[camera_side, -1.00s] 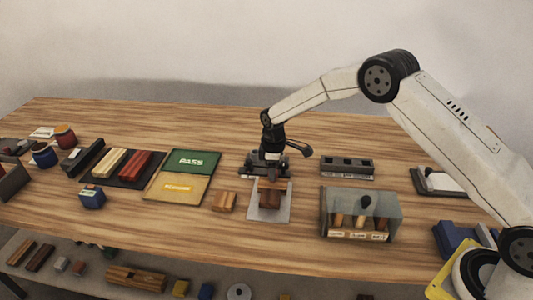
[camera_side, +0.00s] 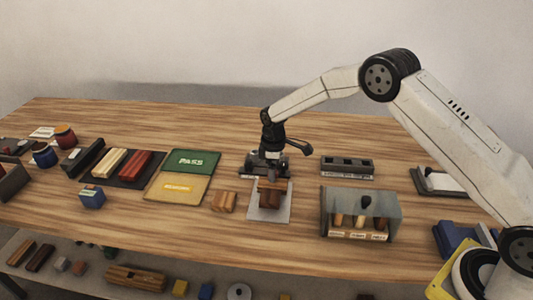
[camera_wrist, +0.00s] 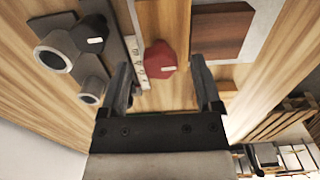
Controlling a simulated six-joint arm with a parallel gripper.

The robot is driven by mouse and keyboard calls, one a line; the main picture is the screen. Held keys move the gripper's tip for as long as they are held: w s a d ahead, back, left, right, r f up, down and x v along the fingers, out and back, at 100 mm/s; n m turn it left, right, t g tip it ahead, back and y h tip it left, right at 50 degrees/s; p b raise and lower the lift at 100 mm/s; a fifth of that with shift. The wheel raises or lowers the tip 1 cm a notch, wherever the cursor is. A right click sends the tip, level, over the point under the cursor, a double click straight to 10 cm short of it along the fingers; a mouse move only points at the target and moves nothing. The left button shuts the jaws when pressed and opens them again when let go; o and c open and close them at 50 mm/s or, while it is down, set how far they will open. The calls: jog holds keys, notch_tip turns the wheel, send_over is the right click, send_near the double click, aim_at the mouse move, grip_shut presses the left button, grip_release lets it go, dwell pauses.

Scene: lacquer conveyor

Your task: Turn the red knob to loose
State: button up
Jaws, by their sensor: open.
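The red knob (camera_wrist: 160,58) shows in the wrist view, with a small pale mark on its face. It sits beside a white scale strip (camera_wrist: 134,50) with dark marks, too small to read. My gripper (camera_wrist: 161,66) is open, and the knob appears between its two fingertips; I cannot tell whether they touch it. In the side view my gripper (camera_side: 271,176) is low over the dark fixture (camera_side: 250,170) at mid-table, and the knob is hidden there.
Grey cylinders (camera_wrist: 52,54) stand left of the knob in the wrist view. A brown block (camera_wrist: 221,32) lies to the right. In the side view, a clear-fronted box (camera_side: 385,205) stands right of my gripper, and green PASS mat (camera_side: 190,158) lies left. Bare wood is behind.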

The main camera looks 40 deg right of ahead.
jog(key=shift+r, duration=3.7)
jog(key=shift+s+d+r, duration=0.1)
jog(key=shift+s+r, duration=0.2)
jog(key=shift+s, duration=0.2)
jog(key=s+d+r+m+t, duration=0.1)
jog(key=s+m, duration=0.3)
jog(key=s, duration=0.9)
jog(key=s+d+r+m+t, duration=0.1)
jog(key=s+m, duration=0.4)
jog(key=s, duration=0.9)
jog(key=shift+s+r+t, duration=0.3)
jog(key=shift+r, duration=0.3)
